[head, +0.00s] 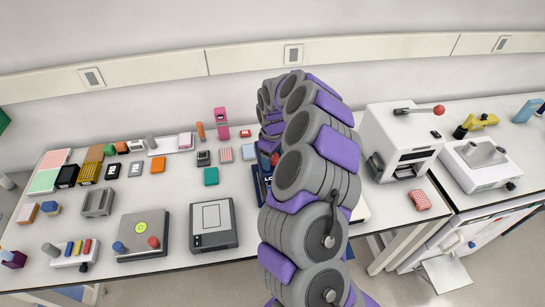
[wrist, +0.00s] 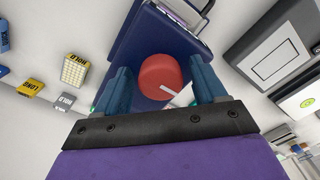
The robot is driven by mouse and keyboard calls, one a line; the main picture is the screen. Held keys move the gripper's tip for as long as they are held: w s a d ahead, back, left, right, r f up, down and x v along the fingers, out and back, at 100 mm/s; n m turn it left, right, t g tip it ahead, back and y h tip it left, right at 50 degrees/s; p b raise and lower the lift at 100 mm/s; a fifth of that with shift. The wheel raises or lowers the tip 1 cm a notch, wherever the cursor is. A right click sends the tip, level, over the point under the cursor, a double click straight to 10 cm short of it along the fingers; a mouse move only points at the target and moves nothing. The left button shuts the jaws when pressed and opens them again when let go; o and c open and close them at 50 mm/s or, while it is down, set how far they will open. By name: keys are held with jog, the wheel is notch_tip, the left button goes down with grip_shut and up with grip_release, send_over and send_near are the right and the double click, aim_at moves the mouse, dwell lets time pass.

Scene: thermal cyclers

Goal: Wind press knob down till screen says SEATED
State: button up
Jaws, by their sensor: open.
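The press knob (wrist: 160,77) is a round red cap with a white line on its face, in the middle of the wrist view. It sits over the dark blue press body (wrist: 133,38). My gripper (wrist: 163,84) is open, with one blue finger on each side of the knob. A gap shows at the right finger; contact at the left one is hard to judge. In the head view my arm covers most of the press, and only a dark blue edge (head: 261,188) shows to its left. I cannot read any screen text.
A grey device with a pale panel (head: 212,222) stands left of the press. A white machine with a red-knobbed lever (head: 390,145) stands to the right. Several small blocks and boxes lie on the left of the bench, among them a teal block (head: 211,176).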

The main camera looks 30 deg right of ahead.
jog(key=shift+f, duration=0.1)
jog(key=shift+c, duration=0.4)
jog(key=c, duration=1)
jog(key=shift+o, duration=0.2)
jog(key=shift+m, duration=0.6)
jog(key=shift+d+m+b, duration=0.1)
jog(key=shift+m+b, duration=0.2)
jog(key=shift+m, duration=2)
jog(key=shift+w, duration=0.1)
